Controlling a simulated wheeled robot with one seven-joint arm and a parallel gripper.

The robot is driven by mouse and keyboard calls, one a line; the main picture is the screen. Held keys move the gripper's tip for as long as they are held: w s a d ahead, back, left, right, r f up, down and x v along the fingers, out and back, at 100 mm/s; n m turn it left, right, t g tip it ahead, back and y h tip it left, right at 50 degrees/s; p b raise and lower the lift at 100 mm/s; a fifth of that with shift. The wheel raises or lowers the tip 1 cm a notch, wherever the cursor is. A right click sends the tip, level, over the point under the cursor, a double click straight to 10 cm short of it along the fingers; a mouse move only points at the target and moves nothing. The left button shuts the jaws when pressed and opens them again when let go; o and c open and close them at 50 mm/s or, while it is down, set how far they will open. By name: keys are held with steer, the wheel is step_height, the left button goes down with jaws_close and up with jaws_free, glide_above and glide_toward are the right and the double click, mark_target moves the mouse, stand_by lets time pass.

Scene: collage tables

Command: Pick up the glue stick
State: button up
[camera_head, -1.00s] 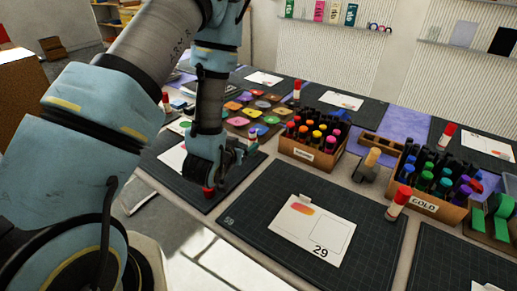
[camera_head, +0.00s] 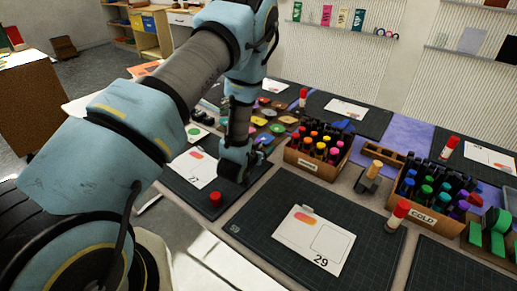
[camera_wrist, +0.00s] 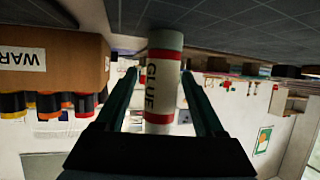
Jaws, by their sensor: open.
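A white glue stick (camera_wrist: 163,85) with red bands and the word GLUE stands between my gripper's two fingers in the wrist view, which is upside down. My gripper (camera_wrist: 160,88) is open, with a finger on each side and small gaps to the glue stick. In the head view my gripper (camera_head: 240,168) is low over the left black mat, left of the warm-marker box. Its fingertips, and the glue stick between them, are hidden there by my arm.
The warm-marker box (camera_head: 318,166) is close right of my gripper; its label shows in the wrist view. A small red object (camera_head: 215,198) is on the left mat (camera_head: 190,188). Other glue sticks (camera_head: 398,213) and the cold-marker box (camera_head: 430,205) are farther right.

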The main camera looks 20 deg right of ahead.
jaws_close()
stand_by(0.6)
